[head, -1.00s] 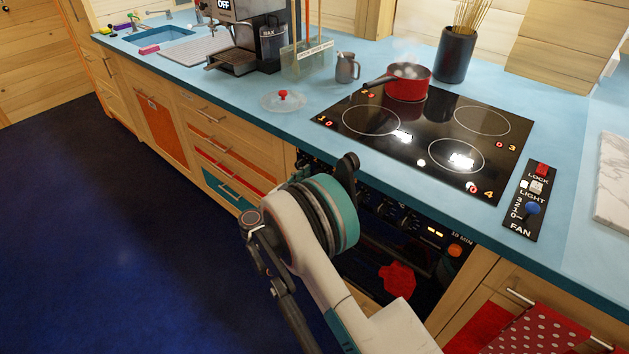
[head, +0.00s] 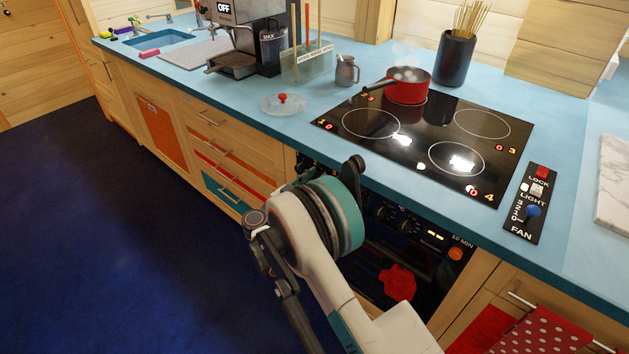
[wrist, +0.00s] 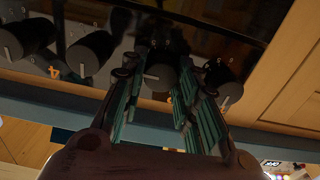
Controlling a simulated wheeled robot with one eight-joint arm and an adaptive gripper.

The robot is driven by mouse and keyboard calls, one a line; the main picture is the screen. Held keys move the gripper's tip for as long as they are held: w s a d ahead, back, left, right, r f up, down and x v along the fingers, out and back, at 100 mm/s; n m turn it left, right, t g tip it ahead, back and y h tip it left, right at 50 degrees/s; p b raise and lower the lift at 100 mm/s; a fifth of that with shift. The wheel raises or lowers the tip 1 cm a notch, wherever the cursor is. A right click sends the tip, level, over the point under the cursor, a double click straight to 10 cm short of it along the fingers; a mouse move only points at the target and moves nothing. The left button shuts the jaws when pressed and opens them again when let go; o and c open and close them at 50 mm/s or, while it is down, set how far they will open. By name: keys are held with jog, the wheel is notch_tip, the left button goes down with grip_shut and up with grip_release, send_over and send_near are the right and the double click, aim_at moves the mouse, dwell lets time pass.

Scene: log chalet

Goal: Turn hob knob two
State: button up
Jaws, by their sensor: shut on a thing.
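In the wrist view my gripper (wrist: 162,80) has its two teal-ridged fingers on either side of a dark round knob (wrist: 163,70) on the oven's front panel, shut on it. The knob's pale mark points to the left of the picture, while neighbouring knobs' marks point mostly downward. One knob (wrist: 222,80) stands just right of the held one, another (wrist: 90,52) to its left. An orange number beside the held knob is partly hidden. In the head view my wrist hides the fingers and the held knob; other knobs (head: 381,212) show to the right.
A glass lid (head: 283,104), a metal jug (head: 347,70) and a fan switch panel (head: 530,203) are on the blue counter. Open floor lies left.

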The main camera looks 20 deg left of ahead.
jog(key=shift+a+f+n, duration=0.1)
jog(key=shift+n, duration=4.3)
jog(key=shift+a+f+n, duration=0.1)
jog(key=shift+n, duration=4.3)
jog(key=o, duration=1.1)
jog(key=shift+c, duration=0.2)
